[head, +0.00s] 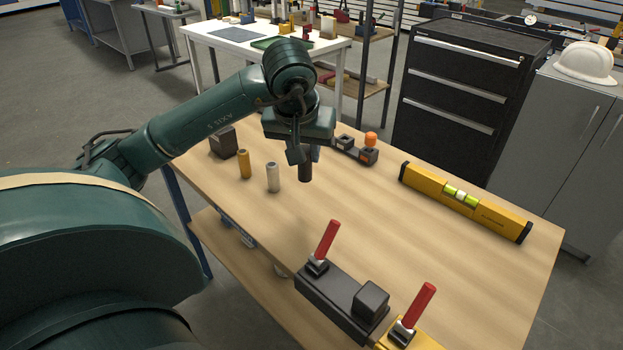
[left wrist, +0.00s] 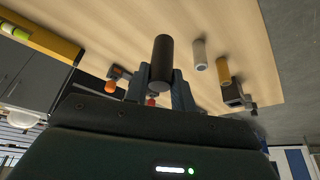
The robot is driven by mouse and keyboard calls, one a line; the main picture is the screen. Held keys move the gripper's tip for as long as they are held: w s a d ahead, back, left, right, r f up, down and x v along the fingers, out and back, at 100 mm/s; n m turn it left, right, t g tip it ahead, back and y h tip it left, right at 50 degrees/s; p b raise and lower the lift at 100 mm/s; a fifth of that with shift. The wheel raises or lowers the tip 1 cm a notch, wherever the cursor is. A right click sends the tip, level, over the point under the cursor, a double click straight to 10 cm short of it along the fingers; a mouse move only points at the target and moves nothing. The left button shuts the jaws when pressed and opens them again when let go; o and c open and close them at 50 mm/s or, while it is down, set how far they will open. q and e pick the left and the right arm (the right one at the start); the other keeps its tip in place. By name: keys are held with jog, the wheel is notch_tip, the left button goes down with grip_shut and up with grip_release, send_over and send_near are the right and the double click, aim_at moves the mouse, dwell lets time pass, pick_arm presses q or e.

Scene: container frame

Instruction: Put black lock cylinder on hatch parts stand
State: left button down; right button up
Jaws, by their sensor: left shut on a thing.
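My left gripper (head: 299,153) is shut on the black lock cylinder (head: 305,171) and holds it upright, apparently above the wooden table. In the left wrist view the cylinder (left wrist: 162,62) sits between the two fingers (left wrist: 162,88). A low dark stand (head: 345,149) with an orange part (head: 371,138) on it is just behind and right of the gripper; it looks like the hatch parts stand. The gripper partly hides its left end. A silver-grey cylinder (head: 273,177) and a brass-coloured cylinder (head: 244,164) stand upright on the table, left of the gripper. My right gripper is out of view.
A dark block (head: 222,143) stands at the table's back left. A yellow spirit level (head: 465,201) lies at the right. A dark fixture (head: 335,301) with red-handled clamps (head: 327,241) is at the front. The table's middle (head: 370,215) is clear.

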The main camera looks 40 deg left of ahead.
pick_arm(q)
jog(key=shift+a, duration=0.7)
jog(key=shift+n, duration=0.3)
notch_tip(320, 180, down, 9)
jog(key=shift+a+r, duration=0.1)
jog(key=shift+a, duration=0.05)
jog(key=shift+f, duration=0.3)
